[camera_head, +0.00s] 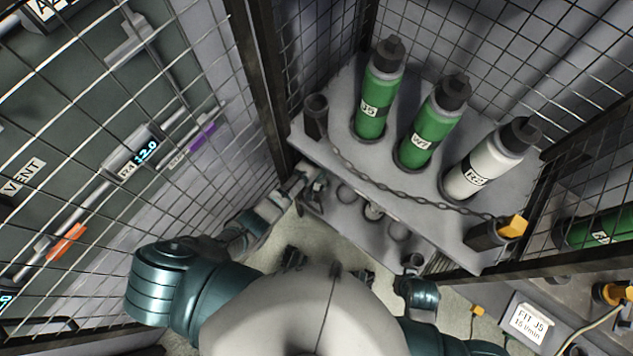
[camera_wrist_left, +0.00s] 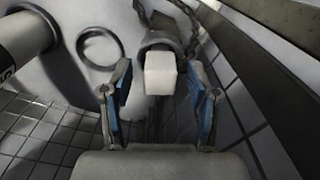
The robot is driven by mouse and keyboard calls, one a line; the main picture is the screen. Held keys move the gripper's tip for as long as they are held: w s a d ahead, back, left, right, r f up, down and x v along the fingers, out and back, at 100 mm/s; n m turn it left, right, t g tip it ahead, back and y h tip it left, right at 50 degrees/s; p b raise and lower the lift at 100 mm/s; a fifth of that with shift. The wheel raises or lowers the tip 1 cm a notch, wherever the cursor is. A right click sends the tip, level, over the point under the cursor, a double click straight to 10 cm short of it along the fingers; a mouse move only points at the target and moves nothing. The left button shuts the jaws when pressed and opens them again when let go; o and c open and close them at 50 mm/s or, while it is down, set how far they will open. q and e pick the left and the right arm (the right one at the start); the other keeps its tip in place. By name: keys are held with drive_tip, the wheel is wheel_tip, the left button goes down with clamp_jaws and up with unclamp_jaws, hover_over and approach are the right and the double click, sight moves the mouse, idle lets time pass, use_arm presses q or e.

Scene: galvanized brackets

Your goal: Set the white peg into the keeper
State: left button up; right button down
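My left gripper (camera_head: 314,182) is at the left end of the shelf unit, below the upper left post. In the left wrist view its two blue-padded fingers (camera_wrist_left: 160,95) are apart, with a gap on both sides of the white peg (camera_wrist_left: 160,74). The peg shows as a white block between the fingertips. Directly behind it is a dark round keeper (camera_wrist_left: 160,46), with a chain beside it. I cannot tell whether the peg sits in the keeper or in front of it. I cannot make the peg out in the head view. My right gripper does not show.
Green bottles (camera_head: 379,92) and a white bottle (camera_head: 488,165) stand on the upper shelf (camera_head: 330,150). A chain (camera_head: 400,190) runs between dark end posts; the right one has a yellow-orange peg (camera_head: 513,226). Empty round holes (camera_head: 347,193) are below. Wire mesh encloses both sides.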

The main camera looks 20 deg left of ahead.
use_arm(q)
wheel_tip(320, 180, up, 12)
idle(0.6)
drive_tip(key=shift+f, duration=0.15)
